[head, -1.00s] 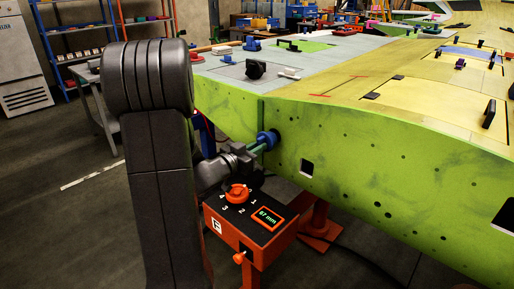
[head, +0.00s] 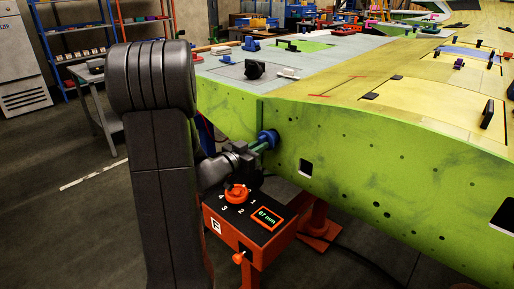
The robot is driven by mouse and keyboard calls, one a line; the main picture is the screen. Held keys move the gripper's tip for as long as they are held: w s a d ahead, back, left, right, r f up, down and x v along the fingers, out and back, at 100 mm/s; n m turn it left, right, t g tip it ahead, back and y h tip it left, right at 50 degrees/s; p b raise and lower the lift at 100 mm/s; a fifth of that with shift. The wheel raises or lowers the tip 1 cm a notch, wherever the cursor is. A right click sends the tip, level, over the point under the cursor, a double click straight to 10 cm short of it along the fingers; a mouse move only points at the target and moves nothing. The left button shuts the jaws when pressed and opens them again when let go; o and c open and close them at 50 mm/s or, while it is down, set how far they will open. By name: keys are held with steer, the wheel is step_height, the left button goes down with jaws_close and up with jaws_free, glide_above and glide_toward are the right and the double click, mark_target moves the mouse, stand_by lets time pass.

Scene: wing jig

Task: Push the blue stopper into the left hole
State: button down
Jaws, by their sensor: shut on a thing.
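The blue stopper (head: 268,138) is at the green side face of the wing (head: 370,165), near its left end. A greenish stem runs from the stopper back to my gripper (head: 254,149). My gripper is shut on the stopper by this stem. The stopper's blue flange is against or very close to the green face; I cannot tell how deep it sits. The hole behind it is hidden. A square opening (head: 306,168) shows in the face to the right of the stopper, with a dark opening (head: 504,216) at the far right edge.
An orange-red box (head: 250,225) with a red knob and a display reading 67 mm stands just below my gripper. Tools and small parts lie on top of the wing. Shelves (head: 75,50) and a cart stand at the back left. The floor at left is clear.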

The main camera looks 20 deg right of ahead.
steer(key=shift+x, duration=1.7)
steer(key=c, duration=1.4)
jaws_free()
steer(key=shift+o, duration=0.2)
steer(key=v, duration=1.4)
steer(key=shift+w+d, duration=0.1)
steer(key=shift+d, duration=0.05)
